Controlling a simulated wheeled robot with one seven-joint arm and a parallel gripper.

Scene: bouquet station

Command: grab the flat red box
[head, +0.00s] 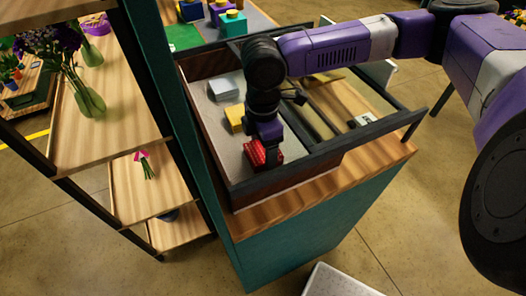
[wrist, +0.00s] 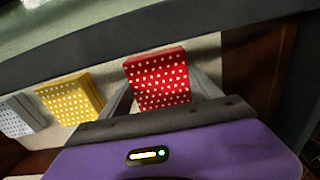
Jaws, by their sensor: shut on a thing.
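The flat red box (head: 262,154) with white dots is in the front end of an open drawer in the head view. It shows large in the wrist view (wrist: 158,80), tilted slightly. My gripper (wrist: 160,92) has one finger on each side of the red box and is shut on it. In the head view my gripper (head: 265,148) points down into the drawer, and its body hides part of the box. I cannot tell whether the box still touches the drawer floor.
A yellow dotted box (wrist: 72,98) lies beside the red box, with a grey-white dotted box (wrist: 15,115) beyond it. The dark drawer wall (head: 330,150) runs close by. A shelf with flowers (head: 85,90) stands left. A white tray (head: 335,282) is at the bottom.

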